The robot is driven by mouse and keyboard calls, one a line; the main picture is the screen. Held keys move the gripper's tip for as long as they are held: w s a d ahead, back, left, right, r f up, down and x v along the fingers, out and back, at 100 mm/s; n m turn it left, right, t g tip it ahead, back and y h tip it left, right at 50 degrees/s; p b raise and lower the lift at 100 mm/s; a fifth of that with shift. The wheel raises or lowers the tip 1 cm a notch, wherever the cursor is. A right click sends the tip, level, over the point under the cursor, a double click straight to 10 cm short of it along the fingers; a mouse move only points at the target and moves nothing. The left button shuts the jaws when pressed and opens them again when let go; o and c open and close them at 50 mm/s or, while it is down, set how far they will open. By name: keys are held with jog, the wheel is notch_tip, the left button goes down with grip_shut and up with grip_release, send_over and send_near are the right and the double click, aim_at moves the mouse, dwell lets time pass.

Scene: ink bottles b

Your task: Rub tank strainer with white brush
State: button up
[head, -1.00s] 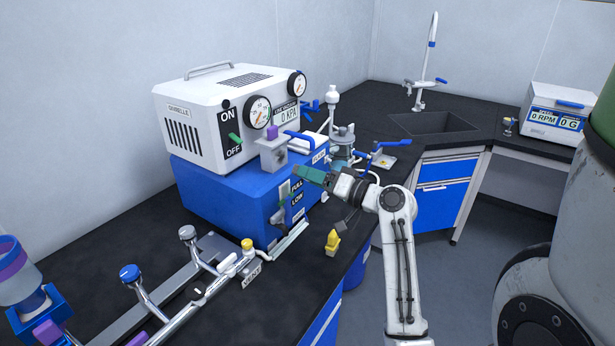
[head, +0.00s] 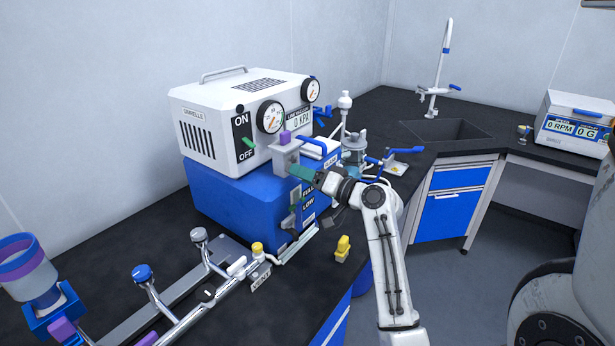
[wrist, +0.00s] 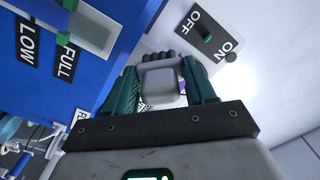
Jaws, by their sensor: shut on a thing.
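My gripper (head: 293,170) reaches left to the front upper part of the blue tank (head: 235,195). In the wrist view, its green fingers (wrist: 162,82) close around a pale, rounded, square-ended piece, which appears to be the white brush (wrist: 160,85). A row of dark stubs shows just beyond the piece. The head view hides most of the brush behind the fingers. A grey block with a purple top (head: 286,158) at the tank's front appears to be the tank strainer. The fingertips overlap its lower right edge in the head view; I cannot tell whether the brush touches it.
A white machine (head: 215,135) with gauges and a switch sits on the tank. A grey fitting (head: 354,145) with blue handles stands behind my gripper. A yellow object (head: 343,248) and a pipe with valves (head: 205,305) are on the black bench. The sink (head: 440,132) is at the back.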

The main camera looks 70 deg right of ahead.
jog(key=shift+w+d, duration=0.15)
jog(key=shift+w, duration=0.4)
dwell(0.5)
jog(key=shift+d, duration=0.15)
jog(key=shift+s+d+b, duration=0.55)
jog(key=shift+d+b, duration=1.35)
jog(key=shift+d, duration=1.15)
jog(key=shift+w+a+p, duration=0.35)
jog(key=shift+a, duration=0.7)
jog(key=shift+w+a+p, duration=0.3)
jog(key=shift+w+a, duration=0.05)
jog(key=shift+a, duration=0.7)
jog(key=shift+w+a+p, duration=0.35)
jog(key=shift+a, duration=0.7)
jog(key=v, duration=0.6)
jog(key=shift+s+d, duration=0.1)
jog(key=shift+s, duration=0.1)
